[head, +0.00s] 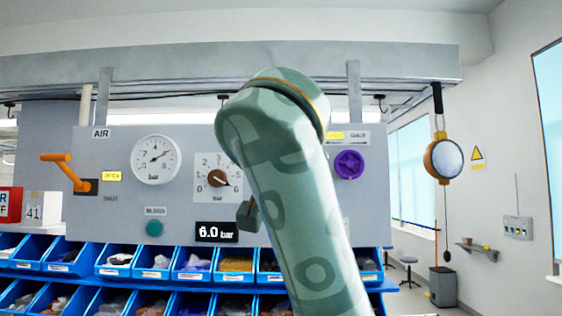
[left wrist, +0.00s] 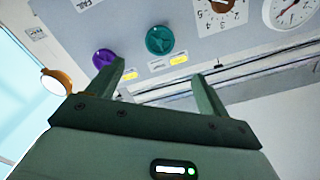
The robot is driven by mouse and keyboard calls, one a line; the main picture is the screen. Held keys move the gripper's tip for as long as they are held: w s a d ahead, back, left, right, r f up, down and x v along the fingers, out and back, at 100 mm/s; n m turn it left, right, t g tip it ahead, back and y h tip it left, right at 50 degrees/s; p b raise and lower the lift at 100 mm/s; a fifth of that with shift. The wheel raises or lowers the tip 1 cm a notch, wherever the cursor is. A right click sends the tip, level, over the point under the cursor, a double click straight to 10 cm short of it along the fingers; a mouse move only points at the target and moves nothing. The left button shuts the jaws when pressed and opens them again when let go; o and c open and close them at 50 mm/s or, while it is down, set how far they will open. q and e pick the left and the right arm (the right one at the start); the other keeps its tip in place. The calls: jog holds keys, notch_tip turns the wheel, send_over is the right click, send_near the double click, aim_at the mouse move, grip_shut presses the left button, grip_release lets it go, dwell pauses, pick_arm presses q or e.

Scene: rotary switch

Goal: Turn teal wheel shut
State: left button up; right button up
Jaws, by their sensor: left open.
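The teal wheel (left wrist: 160,40) shows in the left wrist view, round with a spoked face, mounted on the grey panel between the purple wheel and the brown-knobbed dial. In the head view it is hidden behind my green arm. My left gripper (left wrist: 160,80) is open and empty, with its two fingers apart and pointing toward the panel. The teal wheel appears beyond the gap between the fingertips, with no visible contact. In the head view the arm hides most of this gripper. My right gripper is not in view.
The panel (head: 100,222) also carries an orange lever (head: 66,168), a white gauge (head: 156,159), a brown-knobbed dial (head: 217,178), a purple wheel (head: 349,164), a small teal bleed knob (head: 154,228) and a 6.0 bar display (head: 217,232). Blue bins (head: 117,258) line up below.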

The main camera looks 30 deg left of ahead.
pick_arm(q)
jog(key=p+x, duration=0.4)
jog(key=x, duration=1)
jog(key=shift+a, duration=0.15)
jog(key=shift+w, duration=0.15)
jog(key=c, duration=1)
